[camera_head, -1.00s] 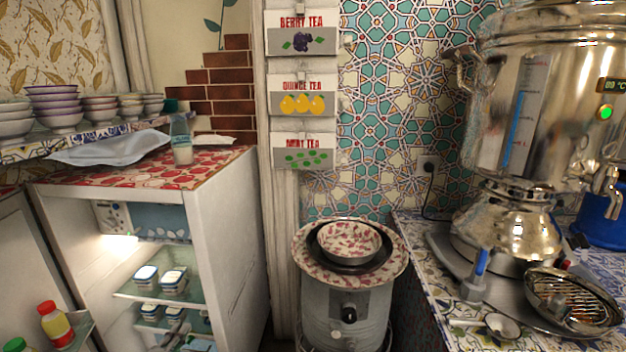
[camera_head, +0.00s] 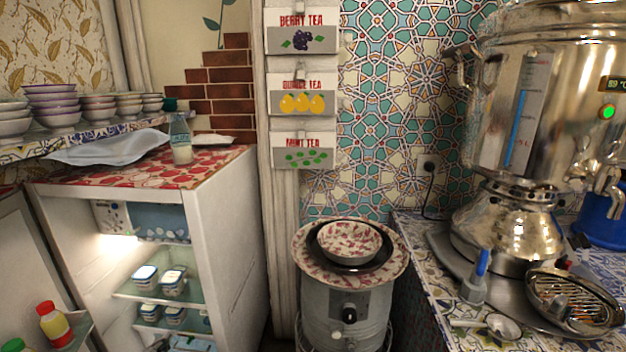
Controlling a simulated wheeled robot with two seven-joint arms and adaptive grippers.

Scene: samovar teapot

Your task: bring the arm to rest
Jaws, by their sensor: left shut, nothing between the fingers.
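Only a small dark tip of my left gripper (camera_head: 159,344) shows at the bottom edge, in front of the lower part of the open fridge (camera_head: 225,240). It is shut, with nothing seen in it. The rest of that gripper and its arm are below the picture. My right gripper is not in view.
White tubs (camera_head: 173,281) stand on the fridge shelves. A glass bottle (camera_head: 181,140) stands on the fridge top. A patterned bowl (camera_head: 349,243) sits on a round grey drum (camera_head: 345,310). Stacked bowls (camera_head: 52,105) line the left shelf. The counter (camera_head: 418,245) edge is at right.

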